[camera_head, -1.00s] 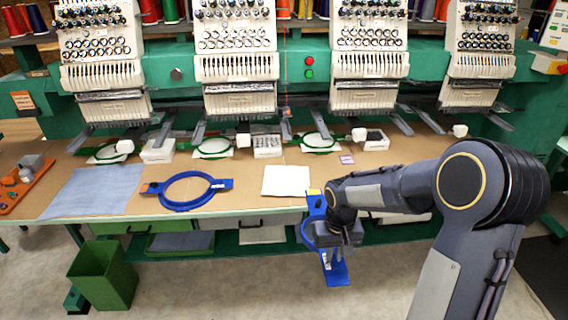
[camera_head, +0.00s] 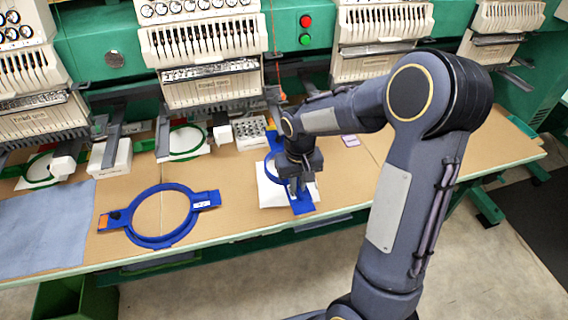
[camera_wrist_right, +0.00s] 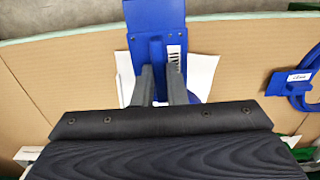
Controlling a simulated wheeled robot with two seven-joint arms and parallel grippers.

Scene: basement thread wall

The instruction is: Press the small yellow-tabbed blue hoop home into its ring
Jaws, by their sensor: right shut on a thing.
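My right gripper (camera_head: 302,180) is shut on a blue hoop piece (camera_head: 303,205). In the right wrist view, the two fingers (camera_wrist_right: 160,88) close on its blue bracket (camera_wrist_right: 146,15), which has a barcode label. Part of its blue curve (camera_head: 270,165) shows left of the gripper; the rest is hidden by my arm. The piece is over a white sheet (camera_head: 268,193) on the table; whether it touches cannot be told. A yellow tab is not clear now. A larger blue ring (camera_head: 138,237) with an orange tab lies flat to the left. My left gripper is out of view.
A blue-grey cloth (camera_head: 40,235) lies at the left of the brown table (camera_head: 340,185). Embroidery machine heads (camera_head: 210,75) and green hoops (camera_head: 187,140) stand behind, with a white box of small parts (camera_head: 250,133) near. The table right of my arm is mostly clear.

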